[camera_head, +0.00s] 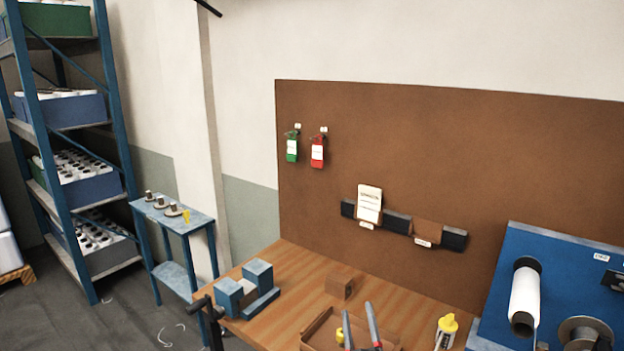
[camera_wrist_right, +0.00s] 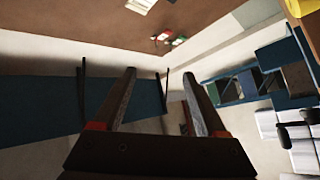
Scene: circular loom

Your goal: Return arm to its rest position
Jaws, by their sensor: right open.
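My right gripper (camera_head: 357,308) comes in at the bottom edge of the head view. Its two grey and red fingers stand apart, with nothing seen between them, in front of a brown tray. In the right wrist view the same gripper (camera_wrist_right: 158,72) shows its two long dark fingers spread wide and empty. Most of the right arm is out of view.
A wooden bench (camera_head: 293,262) holds a blue block fixture (camera_head: 262,304), a brown block (camera_head: 340,286), a brown tray (camera_head: 318,329) and a yellow-capped bottle (camera_head: 446,331). A blue machine panel (camera_head: 545,250) stands right. A small side table (camera_head: 195,221) and shelving rack (camera_head: 62,190) stand left.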

